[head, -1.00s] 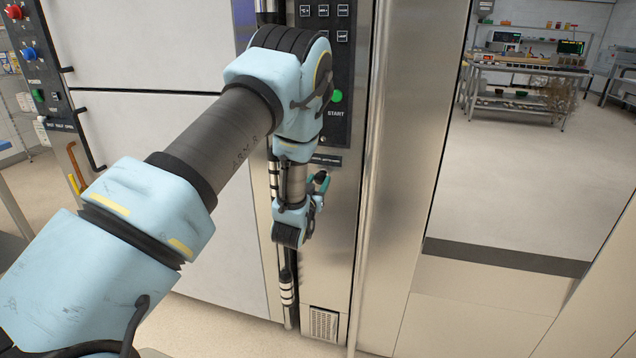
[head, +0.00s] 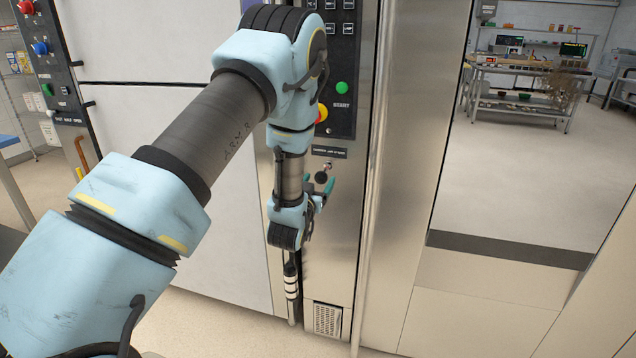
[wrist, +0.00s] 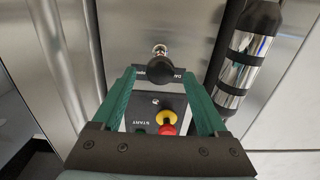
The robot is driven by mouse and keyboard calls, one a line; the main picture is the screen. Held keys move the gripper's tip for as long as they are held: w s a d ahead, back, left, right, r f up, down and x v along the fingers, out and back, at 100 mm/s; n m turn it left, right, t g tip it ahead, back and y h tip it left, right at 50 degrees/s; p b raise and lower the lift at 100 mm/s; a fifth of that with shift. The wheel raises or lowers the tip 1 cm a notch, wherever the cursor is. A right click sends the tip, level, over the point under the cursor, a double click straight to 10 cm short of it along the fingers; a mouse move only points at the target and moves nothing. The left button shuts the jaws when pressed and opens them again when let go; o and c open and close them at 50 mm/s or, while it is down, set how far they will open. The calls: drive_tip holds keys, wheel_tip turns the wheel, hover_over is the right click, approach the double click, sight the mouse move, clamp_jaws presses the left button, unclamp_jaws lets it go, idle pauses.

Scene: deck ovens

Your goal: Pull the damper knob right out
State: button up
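The damper knob is a small black ball (head: 321,177) on a short metal shaft that stands out from the steel oven front, under a dark label plate. In the wrist view the black knob (wrist: 160,74) shows with its shiny shaft beyond it. My gripper (head: 320,186) is at the knob, just below it in the head view. Its two teal fingers are spread, and in the wrist view the open gripper (wrist: 159,76) has one fingertip on each side of the knob, with gaps visible. Nothing is held.
Above the knob is a dark control panel (head: 341,120) with a green START button (head: 342,88) and a red and yellow emergency button (head: 321,113). A vertical rail with black and chrome sleeves (wrist: 245,50) runs close beside the gripper. Open floor lies to the right.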

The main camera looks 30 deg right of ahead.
drive_tip(key=b+v, duration=0.3)
drive_tip(key=v, duration=0.7)
drive_tip(key=shift+s+a, duration=0.25)
drive_tip(key=shift+s, duration=0.05)
